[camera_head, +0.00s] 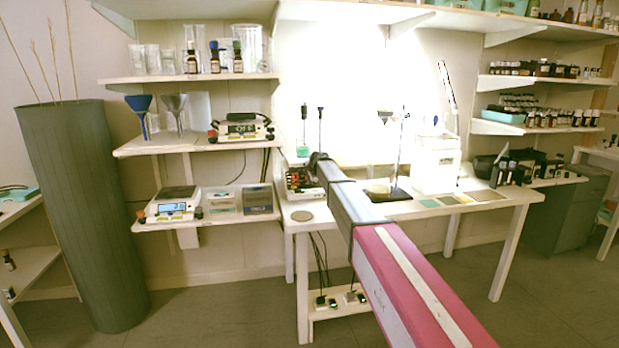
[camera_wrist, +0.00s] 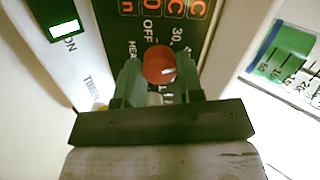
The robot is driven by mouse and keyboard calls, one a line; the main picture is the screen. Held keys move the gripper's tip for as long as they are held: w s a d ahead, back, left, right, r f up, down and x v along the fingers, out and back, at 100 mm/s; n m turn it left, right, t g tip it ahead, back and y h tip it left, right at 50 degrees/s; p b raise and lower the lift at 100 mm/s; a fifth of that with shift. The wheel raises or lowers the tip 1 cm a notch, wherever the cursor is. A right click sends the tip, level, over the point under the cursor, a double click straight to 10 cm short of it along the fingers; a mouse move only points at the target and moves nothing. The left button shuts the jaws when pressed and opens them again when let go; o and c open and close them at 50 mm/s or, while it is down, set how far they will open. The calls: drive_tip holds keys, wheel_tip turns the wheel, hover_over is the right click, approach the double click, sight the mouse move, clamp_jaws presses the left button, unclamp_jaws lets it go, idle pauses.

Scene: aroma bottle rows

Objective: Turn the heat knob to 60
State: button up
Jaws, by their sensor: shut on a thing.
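The heat knob (camera_wrist: 157,63) is a round red knob on the dark panel (camera_wrist: 128,8), with part of a "HEAT" label beside it in the wrist view. "OFF" is printed above it and "30" to its upper right. A small white mark shows on its lower right; I cannot tell its exact setting. No 60 mark can be read. My gripper (camera_wrist: 159,78) has one finger on each side of the knob and is shut on it. In the head view my arm reaches the device (camera_head: 298,181) on the white table and hides part of it.
In the head view a stand with a black base (camera_head: 390,195) is right of my arm, and a round coaster (camera_head: 302,216) lies in front of the device.

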drive_tip(key=m, duration=0.4)
drive_tip(key=shift+m, duration=0.4)
drive_tip(key=m, duration=0.3)
drive_tip(key=shift+s+f+m+t, duration=0.1)
drive_tip(key=shift+m+t, duration=0.2)
drive_tip(key=shift+t, duration=0.1)
drive_tip(key=m, duration=0.4)
drive_tip(key=shift+m, duration=0.3)
drive_tip(key=shift+f+m+t, duration=0.1)
drive_tip(key=shift+m+t, duration=0.2)
drive_tip(key=shift+m, duration=1.7)
drive_tip(key=shift+s, duration=0.1)
drive_tip(key=o, duration=0.9)
